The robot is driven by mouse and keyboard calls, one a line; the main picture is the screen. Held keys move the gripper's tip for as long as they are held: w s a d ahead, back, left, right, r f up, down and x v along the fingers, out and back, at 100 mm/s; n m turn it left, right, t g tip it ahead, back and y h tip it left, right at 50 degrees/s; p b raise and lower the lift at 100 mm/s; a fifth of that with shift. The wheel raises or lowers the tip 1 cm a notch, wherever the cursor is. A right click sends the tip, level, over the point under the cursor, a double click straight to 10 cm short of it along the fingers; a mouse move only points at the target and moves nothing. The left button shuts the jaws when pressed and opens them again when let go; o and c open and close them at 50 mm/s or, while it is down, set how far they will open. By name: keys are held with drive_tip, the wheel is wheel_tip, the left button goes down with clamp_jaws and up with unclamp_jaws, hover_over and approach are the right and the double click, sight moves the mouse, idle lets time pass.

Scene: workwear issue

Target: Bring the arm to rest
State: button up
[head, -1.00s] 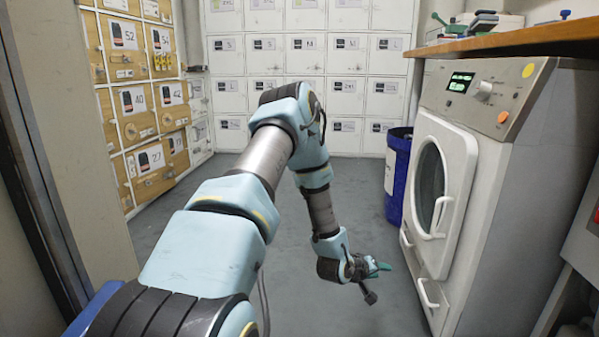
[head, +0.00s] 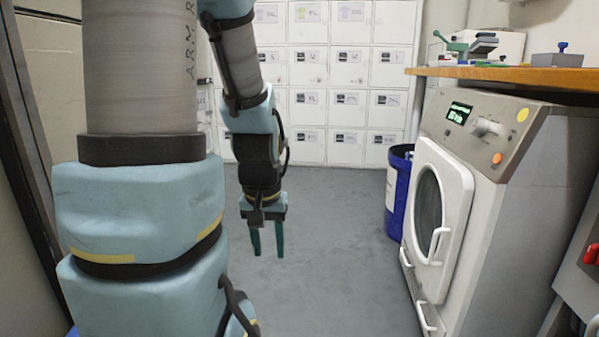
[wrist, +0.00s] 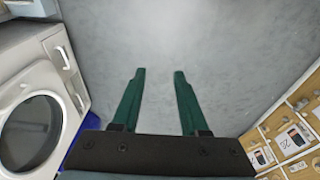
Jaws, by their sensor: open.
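My gripper (head: 267,239) hangs at the end of my arm, left of the middle in the head view, with its two green fingers pointing down over the grey floor. It is open and empty. In the wrist view the fingers of my gripper (wrist: 160,75) stand apart with only bare floor (wrist: 210,40) between and beyond them. My arm fills much of the left of the head view, upright and folded, and hides part of what lies behind it.
A white front-loading machine (head: 455,205) stands at the right, beneath a wooden shelf (head: 520,75) with tools on it. A blue bin (head: 398,195) stands beside the machine. White lockers (head: 345,110) line the back wall. The floor in the middle is clear.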

wheel_tip(320, 180, up, 39)
drive_tip(key=s+p, duration=0.1)
drive_tip(key=p, duration=3.7)
drive_tip(key=shift+a, duration=0.25)
drive_tip(key=shift+s+f, duration=0.1)
